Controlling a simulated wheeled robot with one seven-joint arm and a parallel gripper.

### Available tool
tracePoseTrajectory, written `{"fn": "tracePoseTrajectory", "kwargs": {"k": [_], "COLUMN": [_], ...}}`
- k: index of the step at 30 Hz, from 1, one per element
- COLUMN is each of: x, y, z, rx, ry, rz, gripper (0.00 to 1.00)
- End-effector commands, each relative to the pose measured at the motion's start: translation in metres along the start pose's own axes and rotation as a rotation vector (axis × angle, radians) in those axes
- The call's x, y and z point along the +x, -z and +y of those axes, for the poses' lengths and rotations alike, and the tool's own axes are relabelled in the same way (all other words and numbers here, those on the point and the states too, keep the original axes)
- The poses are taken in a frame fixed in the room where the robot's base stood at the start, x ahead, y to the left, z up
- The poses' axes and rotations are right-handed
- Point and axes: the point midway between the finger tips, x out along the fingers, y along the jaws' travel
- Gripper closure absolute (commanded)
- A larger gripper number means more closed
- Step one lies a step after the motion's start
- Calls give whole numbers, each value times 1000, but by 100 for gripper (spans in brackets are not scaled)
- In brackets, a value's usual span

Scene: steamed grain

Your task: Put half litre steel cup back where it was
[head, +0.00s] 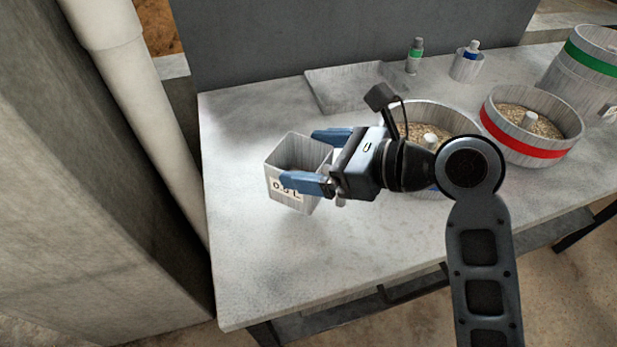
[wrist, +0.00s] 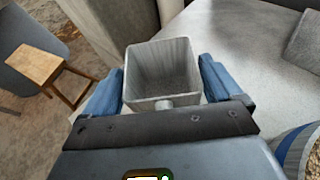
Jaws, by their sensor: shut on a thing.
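The half litre steel cup (head: 284,195) is a square, open-topped grey metal cup with a "0.5 L" label, at the left part of the table in the head view. My gripper (head: 318,160) reaches it from the right, with one blue finger on each side, shut on it. In the wrist view the cup (wrist: 163,72) sits between the blue fingers of my gripper (wrist: 162,88), and its inside looks empty. Its base is hard to see, so I cannot tell whether it touches the table.
The grey table (head: 245,270) is clear at its left and front. A shallow grey tray (head: 330,95) lies at the back. A wooden stool (wrist: 36,64) is on the floor.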

Motion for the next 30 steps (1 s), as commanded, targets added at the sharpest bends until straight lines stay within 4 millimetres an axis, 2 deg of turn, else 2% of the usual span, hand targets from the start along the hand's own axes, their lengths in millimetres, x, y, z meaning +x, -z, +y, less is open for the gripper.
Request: {"fn": "tracePoseTrajectory", "kwargs": {"k": [5,15,25,26,28,30], "x": [8,23,23,24,24,24], "y": [4,39,40,41,41,41], "z": [6,6,6,6,6,6], "rx": [0,1,0,0,0,0], "ry": [-1,0,-1,-1,-1,-1], "rz": [-1,-1,-1,0,0,0], "gripper": [93,93,93,6,0,0]}}
